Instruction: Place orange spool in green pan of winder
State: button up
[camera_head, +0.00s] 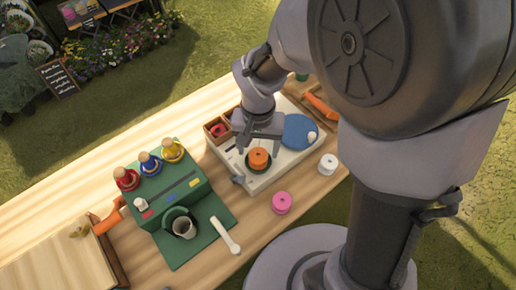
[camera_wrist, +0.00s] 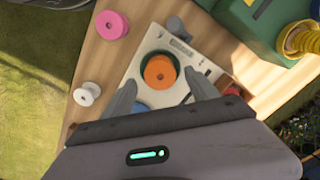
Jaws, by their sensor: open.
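The orange spool (camera_head: 258,157) rests in the round green pan (camera_head: 257,169) of the white winder (camera_head: 292,157). In the wrist view the orange spool (camera_wrist: 160,72) shows inside the ring of the green pan (camera_wrist: 146,64), with a little green visible around it. My gripper (camera_head: 262,146) is above and behind the spool. In the wrist view my gripper (camera_wrist: 160,92) has its two fingers apart, one on each side below the spool in the picture. The fingers appear clear of the spool, with nothing held between them.
A pink spool (camera_head: 282,202) and a white spool (camera_head: 328,164) stand on the table in front of the winder. A blue disc (camera_head: 299,130) sits on the winder. A green machine (camera_head: 180,205) with coloured spools stands to the left.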

aim_at(262, 158)
notch_tip(262, 158, up, 12)
jog(key=d+r+p, duration=0.1)
jog(key=p, duration=0.2)
jog(key=s+d+r+m+t+y, duration=0.2)
jog(key=s+d+r+t, duration=0.3)
jog(key=s+r, duration=0.4)
jog(key=shift+s+d+t, duration=0.4)
jog(key=shift+s, duration=0.7)
notch_tip(262, 158, down, 2)
jog(key=shift+f+b, duration=0.1)
jog(key=shift+b, duration=0.8)
